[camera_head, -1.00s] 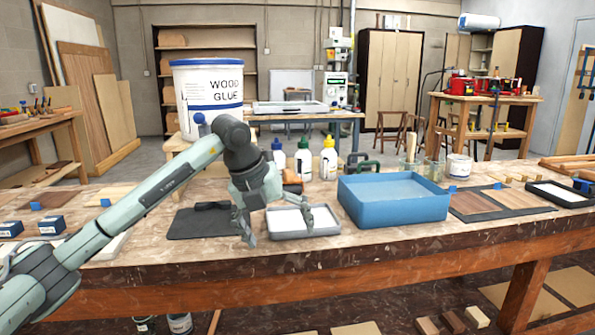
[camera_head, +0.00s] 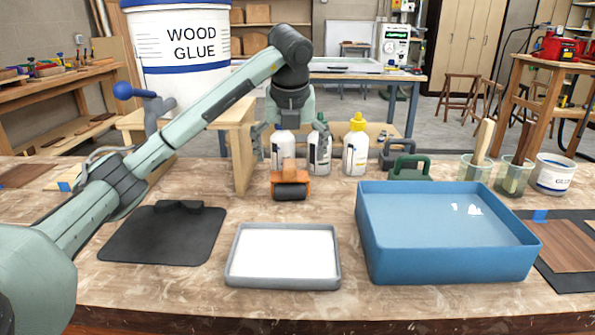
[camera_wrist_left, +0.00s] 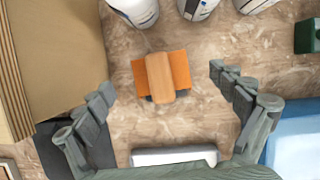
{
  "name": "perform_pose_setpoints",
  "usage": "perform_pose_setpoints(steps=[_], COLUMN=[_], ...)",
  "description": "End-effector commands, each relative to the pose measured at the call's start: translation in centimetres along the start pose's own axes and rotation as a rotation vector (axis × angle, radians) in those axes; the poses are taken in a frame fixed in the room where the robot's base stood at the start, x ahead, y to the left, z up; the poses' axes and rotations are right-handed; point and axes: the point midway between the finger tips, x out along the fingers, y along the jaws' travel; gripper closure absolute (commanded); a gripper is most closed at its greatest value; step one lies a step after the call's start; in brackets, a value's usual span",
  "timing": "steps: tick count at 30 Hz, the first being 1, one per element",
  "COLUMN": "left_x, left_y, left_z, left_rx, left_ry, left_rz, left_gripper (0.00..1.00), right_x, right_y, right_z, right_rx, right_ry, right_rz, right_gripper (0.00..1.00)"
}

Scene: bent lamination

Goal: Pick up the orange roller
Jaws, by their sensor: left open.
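The orange roller (camera_head: 290,187) lies on the marble-look worktop behind the white-filled grey tray, its dark cylinder facing me. In the left wrist view the roller (camera_wrist_left: 178,66) shows from above, with a tan wooden handle across its orange body. My left gripper (camera_head: 290,142) is above the roller and points down. In the wrist view its fingers (camera_wrist_left: 161,80) are spread wide, one to each side of the roller, with nothing between them touched. My right gripper is not in view.
Several glue bottles (camera_head: 355,146) stand just behind the roller. A grey tray (camera_head: 283,283) is in front, a black mat (camera_head: 160,236) front left, a blue tub (camera_head: 450,262) front right. A green-handled tool (camera_head: 410,168) is to the right. A wooden stand (camera_head: 238,150) with the glue bucket (camera_head: 185,50) is at left.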

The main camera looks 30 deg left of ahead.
Motion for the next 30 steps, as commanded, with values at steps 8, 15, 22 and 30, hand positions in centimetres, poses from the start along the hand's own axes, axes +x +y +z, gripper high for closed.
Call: perform_pose_setpoints(steps=[8, 15, 22, 30], left_x=[3.6, 6.4, 6.6, 6.5], left_y=[0.1, 0.1, 0.0, 0.0], left_z=[-0.1, 0.0, 0.0, 0.0], left_rx=[-0.001, 0.0, 0.0, 0.0], left_ry=[0.006, 0.002, 0.001, 0.001], left_rz=[0.003, 0.001, -0.001, -0.001], left_gripper=[0.05, 0.05, 0.05, 0.37], right_x=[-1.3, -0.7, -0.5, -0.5], right_y=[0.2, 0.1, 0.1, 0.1], right_z=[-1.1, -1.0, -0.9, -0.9], right_rx=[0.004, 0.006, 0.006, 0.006], right_ry=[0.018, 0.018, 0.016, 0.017], right_rz=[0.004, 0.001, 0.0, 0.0], right_gripper=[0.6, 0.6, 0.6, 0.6])
